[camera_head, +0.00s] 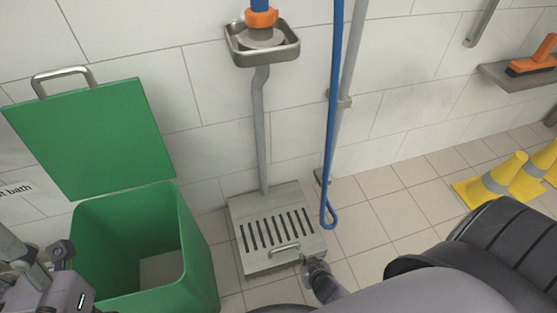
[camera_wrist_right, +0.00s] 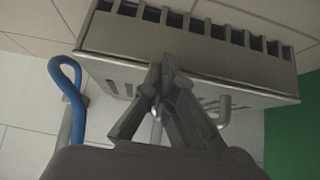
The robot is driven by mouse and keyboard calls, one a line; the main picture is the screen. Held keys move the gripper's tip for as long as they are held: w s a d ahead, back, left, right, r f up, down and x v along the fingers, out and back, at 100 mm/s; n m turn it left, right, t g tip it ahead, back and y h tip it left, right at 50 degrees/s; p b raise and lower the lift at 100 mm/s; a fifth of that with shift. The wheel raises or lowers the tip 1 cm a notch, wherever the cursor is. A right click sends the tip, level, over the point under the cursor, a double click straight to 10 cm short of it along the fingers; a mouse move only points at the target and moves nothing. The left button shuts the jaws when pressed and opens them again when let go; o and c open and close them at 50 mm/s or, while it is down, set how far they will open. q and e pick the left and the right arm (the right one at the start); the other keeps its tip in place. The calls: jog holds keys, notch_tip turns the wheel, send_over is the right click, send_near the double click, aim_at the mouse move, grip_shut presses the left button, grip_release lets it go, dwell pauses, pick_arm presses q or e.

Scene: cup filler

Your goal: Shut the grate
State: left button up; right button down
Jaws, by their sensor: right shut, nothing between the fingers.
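The slotted grey metal grate (camera_head: 277,228) is on the low floor unit below the tap, with a small bar handle (camera_head: 285,249) near its front edge. It looks roughly flat in the head view; I cannot tell whether it is fully seated. The wrist view shows the unit upside down, with its slotted metal face (camera_wrist_right: 200,65) and the handle (camera_wrist_right: 223,110). My right gripper (camera_head: 308,262) is shut and empty at the unit's front right corner. In the wrist view its fingertips (camera_wrist_right: 166,62) overlap the metal; contact is unclear. My left gripper (camera_head: 62,252) is at the left edge, its fingers unclear.
A green bin (camera_head: 195,250) with its lid (camera_head: 95,140) raised stands left of the unit. A blue hose (camera_head: 332,130) hangs close on the right. A metal tray (camera_head: 262,55) is above. Yellow cones (camera_head: 500,180) stand at the far right. Tiled floor between is clear.

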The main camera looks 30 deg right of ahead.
jog(key=shift+s+a+f, duration=0.1)
jog(key=shift+s+f, duration=0.05)
jog(key=shift+f, duration=0.15)
jog(key=shift+r, duration=0.1)
notch_tip(320, 180, up, 10)
jog(key=shift+r, duration=0.15)
dwell(0.7)
